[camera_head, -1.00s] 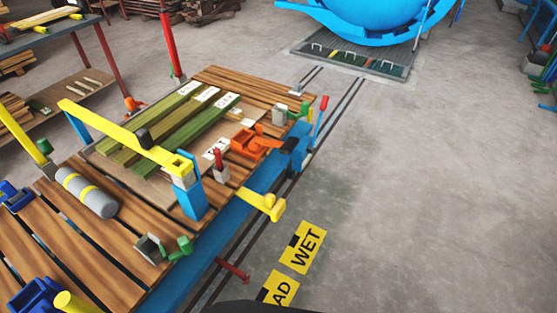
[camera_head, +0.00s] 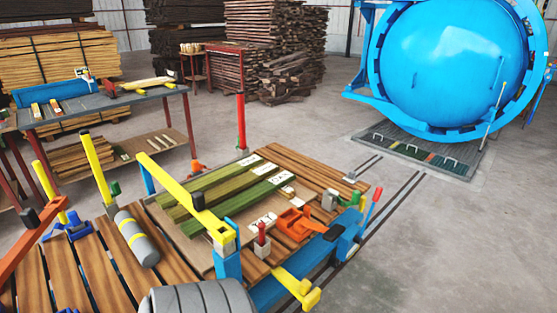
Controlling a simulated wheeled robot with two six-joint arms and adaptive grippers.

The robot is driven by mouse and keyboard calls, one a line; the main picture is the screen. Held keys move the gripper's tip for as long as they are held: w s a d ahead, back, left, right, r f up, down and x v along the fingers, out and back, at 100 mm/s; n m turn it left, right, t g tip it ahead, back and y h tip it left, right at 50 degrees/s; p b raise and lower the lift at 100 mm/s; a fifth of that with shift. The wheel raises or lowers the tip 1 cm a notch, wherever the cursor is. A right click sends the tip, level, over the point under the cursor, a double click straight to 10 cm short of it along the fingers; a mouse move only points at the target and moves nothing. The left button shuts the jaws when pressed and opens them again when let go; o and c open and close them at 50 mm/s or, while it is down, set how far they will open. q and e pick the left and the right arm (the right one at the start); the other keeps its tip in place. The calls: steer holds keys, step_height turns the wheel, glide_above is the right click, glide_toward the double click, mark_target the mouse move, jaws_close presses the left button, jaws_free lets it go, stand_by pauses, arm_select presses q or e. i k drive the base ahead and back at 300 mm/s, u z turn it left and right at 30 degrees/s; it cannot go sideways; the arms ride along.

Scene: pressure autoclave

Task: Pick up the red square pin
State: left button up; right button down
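A small upright red pin (camera_head: 262,235) with a pale lower part stands on the wooden deck of the cart (camera_head: 300,165), just right of the blue post that carries the yellow bar. Whether its section is square is too small to tell. A red-tipped upright lever (camera_head: 374,195) stands at the cart's right corner, and I cannot tell if it counts as a pin. Neither of my grippers is in view.
Green boards (camera_head: 215,185) with white labels lie on the cart. A yellow bar (camera_head: 180,185), an orange clamp (camera_head: 296,224) and a grey cylinder (camera_head: 136,238) crowd it. A workbench (camera_head: 110,100) stands behind left; the blue autoclave (camera_head: 450,65) is back right. Floor at right is clear.

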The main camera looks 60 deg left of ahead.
mark_target(261, 225)
steer(key=i, duration=2.35)
steer(key=u, duration=3)
